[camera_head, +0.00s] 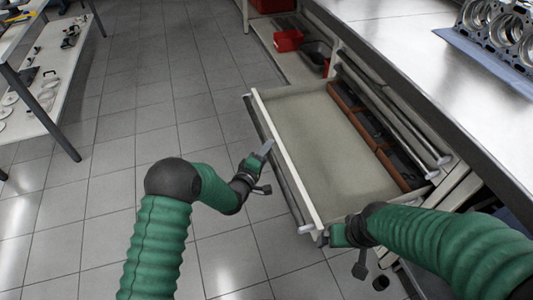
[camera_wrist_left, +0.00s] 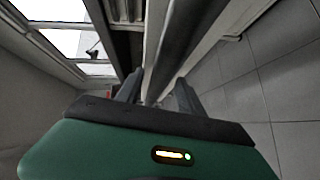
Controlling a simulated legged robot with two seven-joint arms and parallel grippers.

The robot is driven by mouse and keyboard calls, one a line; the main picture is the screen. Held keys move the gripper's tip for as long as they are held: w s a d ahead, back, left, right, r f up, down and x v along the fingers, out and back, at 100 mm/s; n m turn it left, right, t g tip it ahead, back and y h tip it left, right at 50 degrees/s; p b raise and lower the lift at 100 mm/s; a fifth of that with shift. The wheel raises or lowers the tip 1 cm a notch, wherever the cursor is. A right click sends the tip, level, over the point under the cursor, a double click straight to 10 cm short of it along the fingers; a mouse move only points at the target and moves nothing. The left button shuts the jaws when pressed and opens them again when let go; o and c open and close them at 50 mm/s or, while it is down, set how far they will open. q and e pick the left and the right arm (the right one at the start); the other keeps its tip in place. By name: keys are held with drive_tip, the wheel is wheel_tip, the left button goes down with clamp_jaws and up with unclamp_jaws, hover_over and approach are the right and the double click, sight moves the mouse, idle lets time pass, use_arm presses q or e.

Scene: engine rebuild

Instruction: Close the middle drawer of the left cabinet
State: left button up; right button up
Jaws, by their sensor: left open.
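An open drawer (camera_head: 318,140) sticks out from the cabinet under the steel worktop. It has a pale bottom, a white front panel and a long grey bar handle (camera_head: 280,175) along its outer face. My left gripper (camera_head: 266,148) is at the outer side of the drawer front, close to the handle. In the left wrist view its two fingers (camera_wrist_left: 158,92) are apart, with the long front edge and bar running ahead between them; contact cannot be told. My right gripper (camera_head: 328,238) is at the drawer's near front corner; its fingers are mostly hidden.
Dark parts in orange-brown bins (camera_head: 375,135) lie along the drawer's inner side. Bar handles (camera_head: 395,110) line the cabinet face. The worktop (camera_head: 410,50) carries metal engine parts on a blue mat. A red bin (camera_head: 288,40) sits on a low shelf. Tiled floor (camera_head: 130,110) at left is clear.

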use_arm(q)
drive_tip(key=c, duration=1)
drive_tip(key=shift+s+f, duration=0.15)
drive_tip(key=shift+f, duration=0.05)
idle(0.6)
